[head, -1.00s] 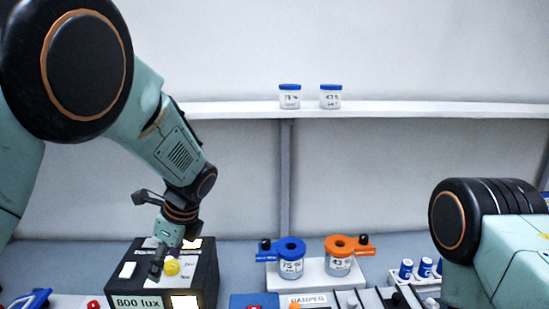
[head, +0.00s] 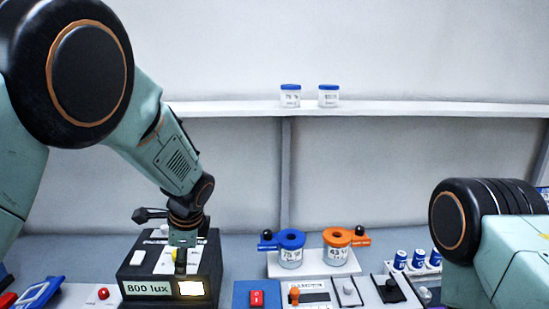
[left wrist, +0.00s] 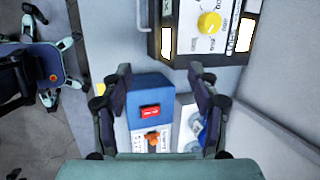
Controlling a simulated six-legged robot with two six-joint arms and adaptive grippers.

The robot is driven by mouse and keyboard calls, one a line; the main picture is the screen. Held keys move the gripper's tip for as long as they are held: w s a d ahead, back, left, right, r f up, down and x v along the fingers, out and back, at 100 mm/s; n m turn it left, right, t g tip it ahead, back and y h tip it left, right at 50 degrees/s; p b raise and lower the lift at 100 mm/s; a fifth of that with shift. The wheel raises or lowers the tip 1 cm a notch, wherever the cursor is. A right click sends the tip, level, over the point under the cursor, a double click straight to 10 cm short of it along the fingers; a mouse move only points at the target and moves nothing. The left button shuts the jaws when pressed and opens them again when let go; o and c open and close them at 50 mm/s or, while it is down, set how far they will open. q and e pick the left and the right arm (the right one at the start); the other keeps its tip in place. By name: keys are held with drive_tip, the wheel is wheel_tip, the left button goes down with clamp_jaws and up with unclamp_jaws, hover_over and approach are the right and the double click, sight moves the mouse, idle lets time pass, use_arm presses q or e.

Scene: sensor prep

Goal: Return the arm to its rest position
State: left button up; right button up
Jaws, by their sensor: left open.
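My left arm comes in from the left in the head view, bent at the elbow with its forearm sloping down. Its left gripper (head: 181,262) hangs in front of the black light box labelled 800 lux (head: 130,273) and partly hides the box's yellow knob. In the left wrist view the left gripper (left wrist: 160,75) has its fingers spread, with nothing between them. The light box (left wrist: 188,52) and its yellow knob (left wrist: 209,22) lie beyond the fingertips there. My right arm shows only as a link at the right edge; its gripper is out of view.
A blue box with a red switch (head: 257,298) stands right of the light box. Jars with a blue ring (head: 290,240) and an orange ring (head: 337,237) sit on a white stand behind. Blue-capped vials (head: 400,259) stand right. Two jars sit on the wall shelf (head: 220,109).

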use_arm(q)
drive_tip(key=s+f+n+h+b, duration=0.1)
drive_tip(key=s+f+n+b, duration=0.1)
drive_tip(key=f, duration=0.5)
drive_tip(key=s+f+n+h+b, duration=0.1)
drive_tip(key=s+f+n+b, duration=0.2)
drive_tip(key=s+f+n, duration=0.2)
drive_tip(key=s+f+n+t+h+b, duration=0.1)
drive_tip(key=s+f+n+b, duration=0.2)
drive_tip(key=f, duration=0.8)
drive_tip(key=shift+s+d, duration=0.25)
drive_tip(key=s+a+f+n+g+b, duration=0.1)
drive_tip(key=s+f+n+g+b, duration=0.1)
drive_tip(key=s+f+b, duration=0.6)
drive_tip(key=s+a+f+n+g+b, duration=0.2)
drive_tip(key=s+f+n+b, duration=0.3)
drive_tip(key=s+f, duration=1.3)
drive_tip(key=s+b, duration=0.4)
drive_tip(key=shift+f, duration=0.1)
drive_tip(key=c, duration=0.5)
drive_tip(key=shift+w+d, duration=0.15)
drive_tip(key=shift+w, duration=0.1)
